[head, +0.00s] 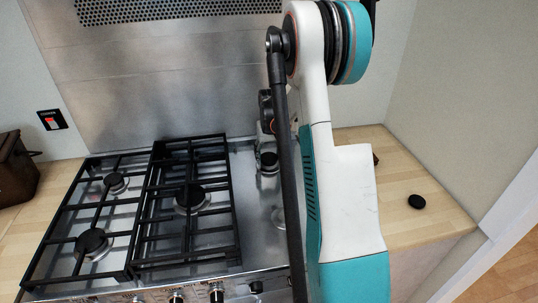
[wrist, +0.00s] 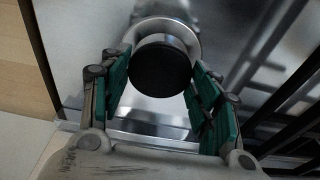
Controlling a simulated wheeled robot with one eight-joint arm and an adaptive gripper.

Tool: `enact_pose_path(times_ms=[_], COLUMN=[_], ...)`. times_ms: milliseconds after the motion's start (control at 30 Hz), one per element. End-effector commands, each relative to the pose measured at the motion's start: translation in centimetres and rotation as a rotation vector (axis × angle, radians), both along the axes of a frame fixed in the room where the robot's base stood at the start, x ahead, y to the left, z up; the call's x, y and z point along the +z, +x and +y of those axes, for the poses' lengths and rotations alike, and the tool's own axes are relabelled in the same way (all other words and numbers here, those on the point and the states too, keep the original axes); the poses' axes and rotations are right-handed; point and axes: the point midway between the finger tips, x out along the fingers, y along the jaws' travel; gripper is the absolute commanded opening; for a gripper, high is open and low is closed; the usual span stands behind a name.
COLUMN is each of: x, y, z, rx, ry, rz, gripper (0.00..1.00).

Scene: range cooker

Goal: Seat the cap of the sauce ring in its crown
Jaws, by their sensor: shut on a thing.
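In the wrist view, a round black cap (wrist: 160,68) sits between the green-padded fingers of my gripper (wrist: 160,85), which is shut on it. A bright silver burner crown (wrist: 170,25) shows behind and around the cap's far edge. The cap overlaps the crown, and its underside is hidden, so I cannot tell whether they touch or whether it lies level. In the head view, a dark cap (head: 268,161) shows over the back right burner beside my arm. My arm hides most of my gripper there.
Black grates (head: 190,235) cover the left and middle burners. A pale ring (head: 280,216) on the bare right steel top is partly behind my arm. A brown box (head: 15,170) stands at far left.

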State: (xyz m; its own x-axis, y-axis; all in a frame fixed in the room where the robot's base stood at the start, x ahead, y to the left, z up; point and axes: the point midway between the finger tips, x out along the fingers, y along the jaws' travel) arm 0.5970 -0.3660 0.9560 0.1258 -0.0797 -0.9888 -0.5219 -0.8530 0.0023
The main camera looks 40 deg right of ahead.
Motion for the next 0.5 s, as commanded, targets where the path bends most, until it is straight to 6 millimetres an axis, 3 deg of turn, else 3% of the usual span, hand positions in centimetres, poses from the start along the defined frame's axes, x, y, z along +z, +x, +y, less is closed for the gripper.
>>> enact_pose_path(times_ms=[500], x=[-0.68], y=[0.00], z=[0.00], rx=[0.000], ry=[0.000], rz=[0.000], gripper=[0.31])
